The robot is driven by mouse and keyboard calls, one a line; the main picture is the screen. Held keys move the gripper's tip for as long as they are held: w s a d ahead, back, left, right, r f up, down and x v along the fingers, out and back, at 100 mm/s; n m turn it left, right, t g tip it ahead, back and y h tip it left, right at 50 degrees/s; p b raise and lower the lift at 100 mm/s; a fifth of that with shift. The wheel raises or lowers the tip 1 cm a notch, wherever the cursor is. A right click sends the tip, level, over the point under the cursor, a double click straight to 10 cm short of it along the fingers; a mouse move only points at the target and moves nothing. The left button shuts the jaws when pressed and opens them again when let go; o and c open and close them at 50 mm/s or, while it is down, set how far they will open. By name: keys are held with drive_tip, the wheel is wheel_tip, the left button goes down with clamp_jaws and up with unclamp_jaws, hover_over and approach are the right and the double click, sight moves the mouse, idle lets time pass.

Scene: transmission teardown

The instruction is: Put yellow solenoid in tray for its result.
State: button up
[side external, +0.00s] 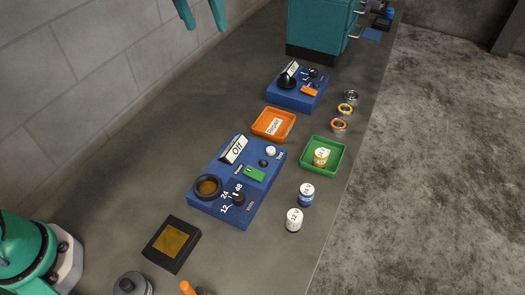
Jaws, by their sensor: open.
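A white solenoid with a yellow band (321,158) stands upright inside the green tray (338,152), right of the blue test bench. An orange tray (285,117) with a white label, seemingly reading "Reject", lies to the upper left and holds no solenoid. The blue test bench (222,212) shows a display reading "Off" and a dark round socket with a brownish inside. My gripper (205,27) shows as two teal fingers at the top edge, spread apart with nothing between them. It is high and well away from the yellow solenoid.
A blue-banded solenoid (306,195) and a white one (294,220) stand below the green tray. Several rings (339,125) lie above it. A second blue device (296,90) and a teal cabinet (322,28) stand behind. A black box (172,244) is in front.

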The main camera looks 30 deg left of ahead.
drive_tip(key=s+a+f+t, duration=0.1)
drive_tip(key=s+a+f, duration=0.1)
drive_tip(key=s+a, duration=0.3)
drive_tip(key=s+a+f+t, duration=0.1)
drive_tip(key=s+a+f, duration=0.2)
drive_tip(key=s+a, duration=0.3)
drive_tip(key=s+a+f+m+t+y, duration=0.1)
drive_tip(key=s+a+f, duration=0.2)
drive_tip(key=s, duration=0.9)
drive_tip(key=shift+s+a+f, duration=0.2)
drive_tip(key=shift+s+a, duration=0.2)
drive_tip(key=shift+a, duration=0.8)
